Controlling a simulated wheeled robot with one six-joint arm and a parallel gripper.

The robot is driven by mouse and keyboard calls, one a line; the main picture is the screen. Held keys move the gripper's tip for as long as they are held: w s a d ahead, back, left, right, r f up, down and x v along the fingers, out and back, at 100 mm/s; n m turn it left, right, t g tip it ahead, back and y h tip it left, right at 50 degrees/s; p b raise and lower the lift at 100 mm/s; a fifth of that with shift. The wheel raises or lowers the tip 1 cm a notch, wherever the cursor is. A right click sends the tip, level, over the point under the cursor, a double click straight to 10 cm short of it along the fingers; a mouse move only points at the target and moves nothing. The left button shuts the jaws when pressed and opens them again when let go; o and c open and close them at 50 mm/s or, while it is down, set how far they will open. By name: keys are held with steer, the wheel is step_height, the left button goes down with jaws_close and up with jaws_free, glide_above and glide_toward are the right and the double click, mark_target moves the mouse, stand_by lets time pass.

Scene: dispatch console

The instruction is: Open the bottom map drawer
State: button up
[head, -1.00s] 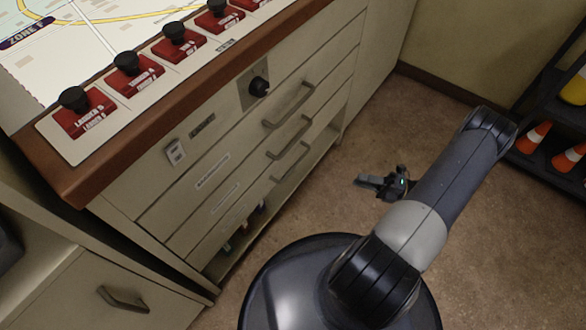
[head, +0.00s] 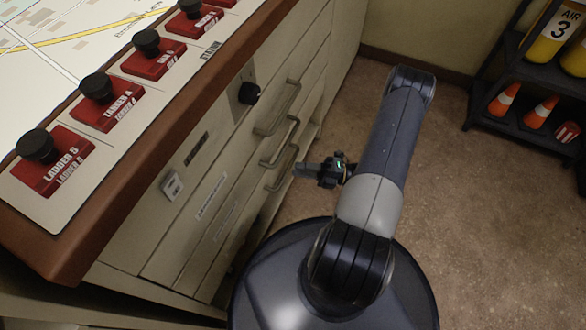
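The cream console cabinet has a stack of wide drawers with bar handles, all looking shut. The bottom map drawer (head: 228,248) is the lowest front I can make out. The lowest visible bar handle (head: 282,168) is at its right part. My gripper (head: 303,170) is just right of that handle in the picture, pointing left toward the drawer fronts. It looks apart from the handle, with a small gap. Its fingers are small and seen edge-on, so their opening does not show. No object is visible in it.
A black knob (head: 249,93) juts from the cabinet. The wooden desk edge (head: 150,150) overhangs the drawers. A black rack (head: 520,100) with cones stands right. The brown floor (head: 480,220) is open.

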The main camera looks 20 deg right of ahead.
steer(key=shift+x, duration=1.45)
jaws_close()
